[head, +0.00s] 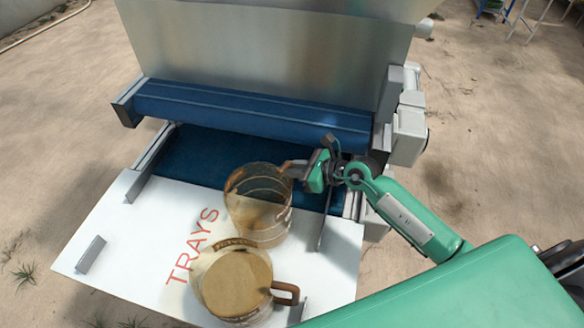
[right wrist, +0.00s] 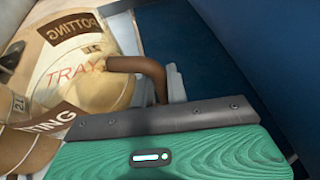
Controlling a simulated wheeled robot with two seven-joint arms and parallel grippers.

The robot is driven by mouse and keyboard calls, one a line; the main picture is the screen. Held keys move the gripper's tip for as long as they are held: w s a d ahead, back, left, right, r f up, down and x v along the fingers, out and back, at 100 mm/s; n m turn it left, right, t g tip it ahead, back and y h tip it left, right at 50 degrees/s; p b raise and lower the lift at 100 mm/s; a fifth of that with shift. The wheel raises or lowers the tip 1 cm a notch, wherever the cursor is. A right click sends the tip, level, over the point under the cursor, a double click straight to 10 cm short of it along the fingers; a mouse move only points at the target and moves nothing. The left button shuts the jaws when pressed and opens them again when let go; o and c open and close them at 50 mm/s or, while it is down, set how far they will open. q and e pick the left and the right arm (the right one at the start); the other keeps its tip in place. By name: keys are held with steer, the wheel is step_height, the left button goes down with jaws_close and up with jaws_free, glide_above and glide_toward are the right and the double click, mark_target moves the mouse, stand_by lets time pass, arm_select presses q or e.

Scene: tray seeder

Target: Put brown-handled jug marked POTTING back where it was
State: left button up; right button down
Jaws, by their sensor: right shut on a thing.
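My right gripper (head: 301,170) is shut on the handle of a see-through jug (head: 262,215) with a brown rim. Through its wall I see the white board, and it looks mostly empty. In the right wrist view this jug (right wrist: 95,88) has a brown handle (right wrist: 137,65) and a POTTING label that reads mirrored. A second jug (head: 236,285), full of tan material, stands at the front, with a brown handle on its right and a POTTING label. The jugs overlap in the head view, so I cannot tell whether they touch. My left gripper is out of view.
A white board (head: 120,225) marked TRAYS in red lies under the jugs, with small grey guides (head: 91,254) on it. Behind it are a blue belt (head: 205,160), a blue roller (head: 250,115) and a tall metal sheet (head: 265,50).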

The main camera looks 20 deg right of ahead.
steer(key=shift+f, duration=0.2)
steer(key=c, duration=1.4)
jaws_free()
steer(key=shift+r, duration=0.1)
steer(key=shift+b+v, duration=1.4)
steer(key=shift+v, duration=4.6)
